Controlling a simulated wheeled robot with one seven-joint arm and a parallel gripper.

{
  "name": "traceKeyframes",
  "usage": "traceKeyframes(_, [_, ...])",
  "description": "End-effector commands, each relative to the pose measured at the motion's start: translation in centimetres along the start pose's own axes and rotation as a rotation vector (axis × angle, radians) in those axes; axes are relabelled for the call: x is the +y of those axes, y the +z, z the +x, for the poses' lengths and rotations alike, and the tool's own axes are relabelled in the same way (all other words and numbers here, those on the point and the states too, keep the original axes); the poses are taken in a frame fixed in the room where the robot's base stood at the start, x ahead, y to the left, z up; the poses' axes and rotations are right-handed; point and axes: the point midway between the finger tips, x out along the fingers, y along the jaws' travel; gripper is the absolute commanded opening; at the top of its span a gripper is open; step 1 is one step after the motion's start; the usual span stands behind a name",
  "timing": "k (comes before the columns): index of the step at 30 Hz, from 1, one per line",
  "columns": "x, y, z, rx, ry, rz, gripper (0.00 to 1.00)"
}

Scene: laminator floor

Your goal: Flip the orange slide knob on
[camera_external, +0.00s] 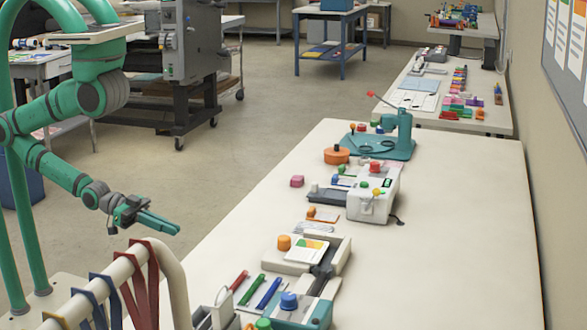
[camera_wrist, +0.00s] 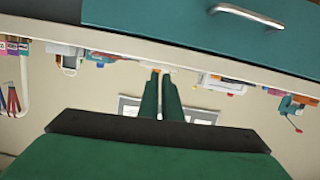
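Several orange pieces show on the long white table in the external view, and I cannot tell for sure which is the slide knob. A round orange knob (camera_external: 284,242) stands at the left of a grey device holding a card. A small orange piece (camera_external: 311,212) sits on a flat plate behind it. My gripper (camera_external: 160,224) is left of the table, clear of these pieces, its two green fingers close together and empty. In the wrist view, the fingers (camera_wrist: 161,78) lie side by side with a narrow gap, and a small orange patch shows beyond their tips.
A blue knob (camera_external: 289,301) and several pens are near the front. A rail with coloured straps (camera_external: 140,280) is at lower left. The table's right side is clear.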

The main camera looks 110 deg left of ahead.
Motion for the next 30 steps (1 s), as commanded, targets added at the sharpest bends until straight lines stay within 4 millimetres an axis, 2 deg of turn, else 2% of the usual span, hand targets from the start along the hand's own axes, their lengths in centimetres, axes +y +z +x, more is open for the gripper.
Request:
traceKeyframes(5, [-0.3,-1.2,1.6,0.049,-0.015,-0.289,0.00])
traceKeyframes(18, [-1.7,-4.8,6.8,0.192,0.036,-1.329,0.00])
traceKeyframes(30, [-2.9,-5.1,11.3,0.148,0.134,-2.218,0.00])
